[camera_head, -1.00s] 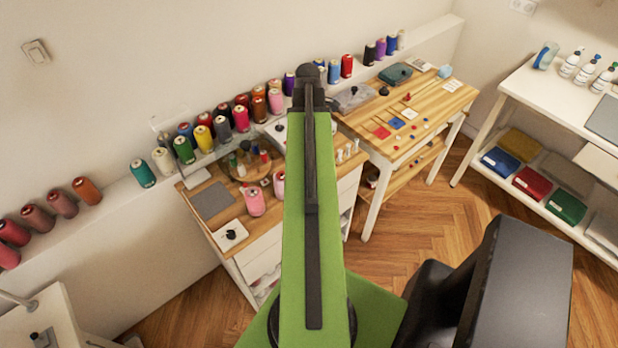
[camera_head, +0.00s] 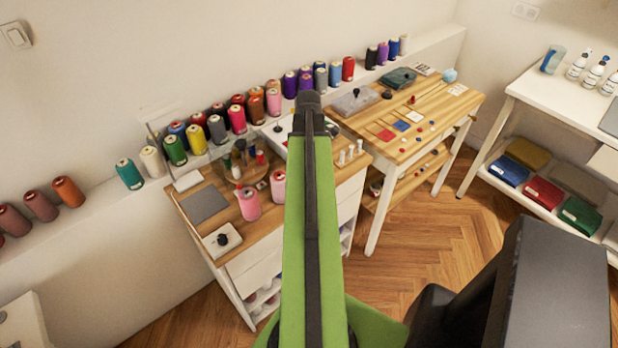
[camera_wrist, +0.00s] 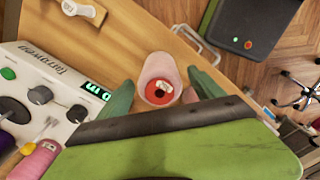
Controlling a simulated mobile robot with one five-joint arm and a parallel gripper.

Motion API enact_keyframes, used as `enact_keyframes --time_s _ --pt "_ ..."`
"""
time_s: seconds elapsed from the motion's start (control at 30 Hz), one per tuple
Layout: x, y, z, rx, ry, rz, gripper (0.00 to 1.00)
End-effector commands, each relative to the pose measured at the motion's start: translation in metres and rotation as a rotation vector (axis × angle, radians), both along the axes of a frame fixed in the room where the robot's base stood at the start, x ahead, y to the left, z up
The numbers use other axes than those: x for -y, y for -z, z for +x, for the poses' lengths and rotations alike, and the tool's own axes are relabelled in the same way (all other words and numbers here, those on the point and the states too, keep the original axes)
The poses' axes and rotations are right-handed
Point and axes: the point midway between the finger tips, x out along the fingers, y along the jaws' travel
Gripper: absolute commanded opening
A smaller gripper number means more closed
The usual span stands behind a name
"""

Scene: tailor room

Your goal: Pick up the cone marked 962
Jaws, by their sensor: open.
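Two pink cones stand on the wooden desk in the head view, one at the left (camera_head: 248,204) and one (camera_head: 278,187) partly hidden by my arm. In the wrist view, a pale pink cone (camera_wrist: 158,66) with a red end stands between the two green fingers of my gripper (camera_wrist: 160,76). My gripper is open, with one finger on each side of this cone; I cannot tell whether they touch it. Another pink cone (camera_wrist: 36,162) shows at the lower left. The number 962 is not readable on any cone. My gripper is hidden behind my arm in the head view.
A white device with knobs (camera_wrist: 45,95) stands close left of the cone in the wrist view. The desk edge and a drawer handle (camera_wrist: 201,45) lie to the right. Many coloured cones line the wall ledge (camera_head: 95,200). A second wooden table (camera_head: 440,105) stands at the right.

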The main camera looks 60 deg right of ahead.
Motion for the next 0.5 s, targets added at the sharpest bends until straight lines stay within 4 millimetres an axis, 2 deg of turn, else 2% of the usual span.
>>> enact_keyframes --time_s 0.13,0.5 --pt "0.0000 -0.0023 0.0000 0.000 0.000 0.000 0.74" --pt "-0.0001 -0.0022 0.0001 0.000 0.000 0.000 0.26"
